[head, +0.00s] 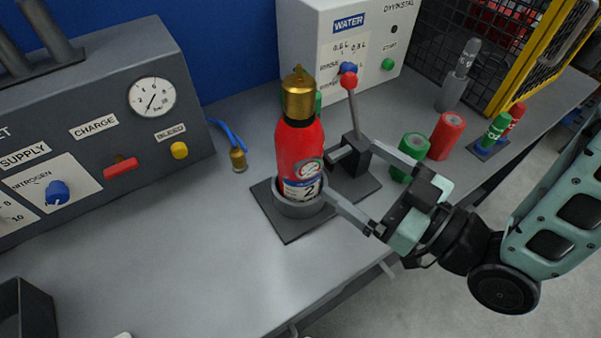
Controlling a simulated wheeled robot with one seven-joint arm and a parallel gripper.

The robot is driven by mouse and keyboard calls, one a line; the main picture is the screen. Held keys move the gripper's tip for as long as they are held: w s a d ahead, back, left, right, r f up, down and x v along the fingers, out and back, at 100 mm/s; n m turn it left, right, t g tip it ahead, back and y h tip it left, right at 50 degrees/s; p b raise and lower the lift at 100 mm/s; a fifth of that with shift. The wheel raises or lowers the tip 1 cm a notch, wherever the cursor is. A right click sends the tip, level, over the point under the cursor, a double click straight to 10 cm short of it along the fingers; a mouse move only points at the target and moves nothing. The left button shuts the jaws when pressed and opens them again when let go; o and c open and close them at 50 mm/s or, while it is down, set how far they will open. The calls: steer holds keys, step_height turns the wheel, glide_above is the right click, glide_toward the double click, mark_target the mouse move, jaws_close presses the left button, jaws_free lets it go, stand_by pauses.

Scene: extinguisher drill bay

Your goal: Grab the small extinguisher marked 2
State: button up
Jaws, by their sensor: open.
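The small red extinguisher marked 2 (301,150) stands upright in a grey ring holder on a dark square base plate (288,229) on the bench. It has a brass top (298,95), a round gauge and a label with the number 2. My gripper (335,172) comes in from the right at the extinguisher's lower body. Its jaws are open, with one finger near the front of the holder ring and the other behind on the right side. I cannot tell whether either finger touches the extinguisher.
A lever with a red knob (348,80) stands close behind my gripper. A charging panel (90,125) is at left and a white water box (345,45) behind. A brass fitting (238,160) with blue hose lies left; green (411,150) and red (446,135) cylinders stand right.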

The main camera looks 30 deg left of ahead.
mark_target(320, 146)
steer(key=b+x, duration=0.3)
steer(key=x, duration=0.3)
steer(key=shift+r, duration=0.1)
steer(key=shift+s+f+p+x, duration=0.1)
steer(key=shift+f+p+x, duration=0.2)
steer(key=shift+x, duration=0.75)
steer(key=shift+s+f+p+x, duration=0.1)
steer(key=shift+p+x, duration=0.35)
steer(key=shift+x, duration=0.55)
steer(key=shift+s+f+p+x, duration=0.15)
steer(key=shift+p+x, duration=0.2)
steer(key=shift+x, duration=0.7)
steer(key=shift+w, duration=0.1)
steer(key=c, duration=1.9)
steer(key=shift+a+r, duration=0.1)
steer(key=shift+r, duration=0.15)
jaws_close()
steer(key=shift+r, duration=0.1)
